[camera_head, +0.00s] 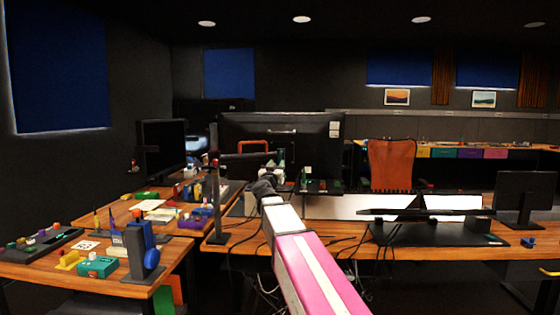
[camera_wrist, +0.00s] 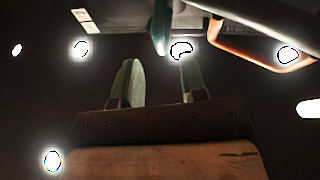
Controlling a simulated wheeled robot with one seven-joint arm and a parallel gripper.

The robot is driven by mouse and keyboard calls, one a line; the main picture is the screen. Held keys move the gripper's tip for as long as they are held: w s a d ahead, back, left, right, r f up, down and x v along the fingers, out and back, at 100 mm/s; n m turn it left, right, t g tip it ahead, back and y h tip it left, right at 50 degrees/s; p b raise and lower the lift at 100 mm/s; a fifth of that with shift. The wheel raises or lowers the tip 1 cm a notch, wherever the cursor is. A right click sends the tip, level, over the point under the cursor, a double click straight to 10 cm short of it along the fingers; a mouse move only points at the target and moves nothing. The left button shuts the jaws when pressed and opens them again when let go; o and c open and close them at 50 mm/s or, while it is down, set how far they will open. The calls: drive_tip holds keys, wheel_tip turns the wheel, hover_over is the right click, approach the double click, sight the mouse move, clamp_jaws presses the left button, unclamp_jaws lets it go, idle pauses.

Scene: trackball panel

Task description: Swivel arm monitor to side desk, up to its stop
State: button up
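A large dark monitor (camera_head: 235,128) is seen from behind, upright over the middle desk, with a small bar handle on its back. A thin dark post (camera_head: 216,195) stands on the desk below its left end. An orange loop handle (camera_head: 252,143) shows by its lower left; an orange bar (camera_wrist: 268,55) also shows at the right of the wrist view. My gripper (camera_head: 281,160) is close to the monitor's lower edge, partly hidden by my arm. In the wrist view its two fingers (camera_wrist: 158,78) are apart with nothing between them. A green piece (camera_wrist: 160,28) lies beyond the tips.
An orange chair (camera_head: 392,165) and a low dark screen (camera_head: 425,210) are at right. Cables hang below the middle desk.

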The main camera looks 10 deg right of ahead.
sight(280, 160)
drive_tip(key=x, duration=0.5)
drive_tip(key=shift+w, duration=0.2)
clamp_jaws()
drive_tip(key=shift+s+d, duration=0.15)
drive_tip(key=shift+d, duration=1.25)
unclamp_jaws()
drive_tip(key=shift+d+r, duration=0.1)
